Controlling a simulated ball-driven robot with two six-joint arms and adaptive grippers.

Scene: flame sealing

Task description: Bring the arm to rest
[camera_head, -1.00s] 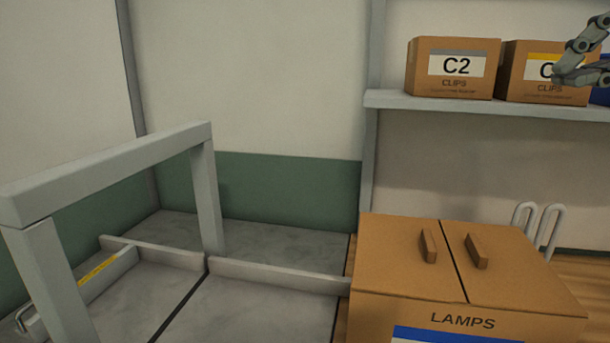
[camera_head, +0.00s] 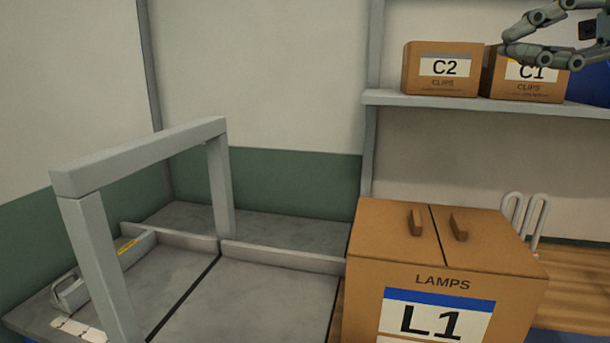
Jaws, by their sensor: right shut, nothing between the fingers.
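My right gripper (camera_head: 508,45) is at the top right, in front of the shelf and partly covering the top of the C1 clips box (camera_head: 520,87). Its fingers are shut with nothing between them. Whether it touches the box cannot be told. Part of the gripper and arm is cut off by the right edge. My left gripper is not in view.
A C2 clips box (camera_head: 440,84) stands beside C1 on the grey shelf (camera_head: 480,104). A brown LAMPS box (camera_head: 385,240) marked L1 stands below. A grey frame (camera_head: 140,155) spans the grey bench (camera_head: 260,290) at left. A blue thing (camera_head: 590,90) sits at the shelf's right.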

